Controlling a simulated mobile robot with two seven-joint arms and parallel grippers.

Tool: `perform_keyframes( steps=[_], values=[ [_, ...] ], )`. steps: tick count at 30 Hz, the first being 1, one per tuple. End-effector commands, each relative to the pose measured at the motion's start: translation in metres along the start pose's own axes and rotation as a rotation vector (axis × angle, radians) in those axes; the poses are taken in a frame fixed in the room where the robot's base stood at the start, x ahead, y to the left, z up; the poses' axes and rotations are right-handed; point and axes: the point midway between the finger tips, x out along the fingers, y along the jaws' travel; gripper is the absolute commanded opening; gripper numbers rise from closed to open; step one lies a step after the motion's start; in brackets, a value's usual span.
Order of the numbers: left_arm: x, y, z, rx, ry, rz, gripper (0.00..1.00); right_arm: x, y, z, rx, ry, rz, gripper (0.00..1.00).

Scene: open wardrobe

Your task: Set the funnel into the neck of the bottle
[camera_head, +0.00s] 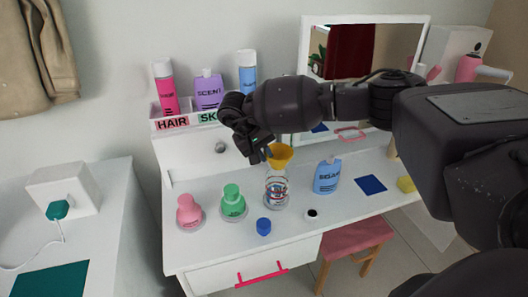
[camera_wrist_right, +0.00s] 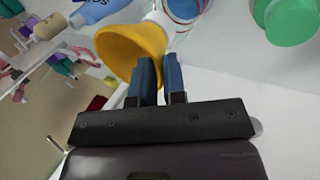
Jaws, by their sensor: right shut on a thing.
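The yellow funnel (camera_head: 281,154) is wide end up, right above the neck of the clear bottle (camera_head: 276,190) with a red and blue label. The bottle stands upright on the white dressing table. My right gripper (camera_head: 267,152) is shut on the funnel from the left and behind. In the right wrist view, the blue fingers (camera_wrist_right: 160,80) are against the funnel's side (camera_wrist_right: 128,48), with the bottle (camera_wrist_right: 184,10) just beyond it. I cannot tell how far the spout sits inside the neck. My left gripper is not in view.
A green bottle (camera_head: 233,203) and a pink bottle (camera_head: 189,212) stand left of the clear bottle. A blue cap (camera_head: 263,226) lies in front; a blue bottle (camera_head: 327,177) stands right. Several bottles stand on the shelf behind. A mirror (camera_head: 350,52) rises at the back.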

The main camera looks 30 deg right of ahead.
Motion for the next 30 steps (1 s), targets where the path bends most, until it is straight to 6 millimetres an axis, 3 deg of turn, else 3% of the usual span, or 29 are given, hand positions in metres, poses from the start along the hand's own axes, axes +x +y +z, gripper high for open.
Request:
perform_keyframes(
  steps=[1, 6, 20, 24, 30],
  values=[
    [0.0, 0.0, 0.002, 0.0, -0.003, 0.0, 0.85, 0.002, -0.001, 0.001, -0.001, -0.001, 0.0, 0.14],
    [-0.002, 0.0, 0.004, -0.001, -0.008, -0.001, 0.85, 0.002, -0.001, 0.001, -0.001, -0.001, 0.0, 0.4],
    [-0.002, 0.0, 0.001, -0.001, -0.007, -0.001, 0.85, 0.001, -0.001, 0.001, -0.001, -0.001, 0.0, 0.41],
    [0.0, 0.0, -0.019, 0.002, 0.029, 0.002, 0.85, -0.023, -0.001, -0.001, 0.0, 0.004, -0.002, 0.41],
    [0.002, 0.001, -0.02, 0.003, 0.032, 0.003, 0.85, -0.062, -0.001, 0.0, -0.002, 0.003, -0.002, 0.41]
  ],
)
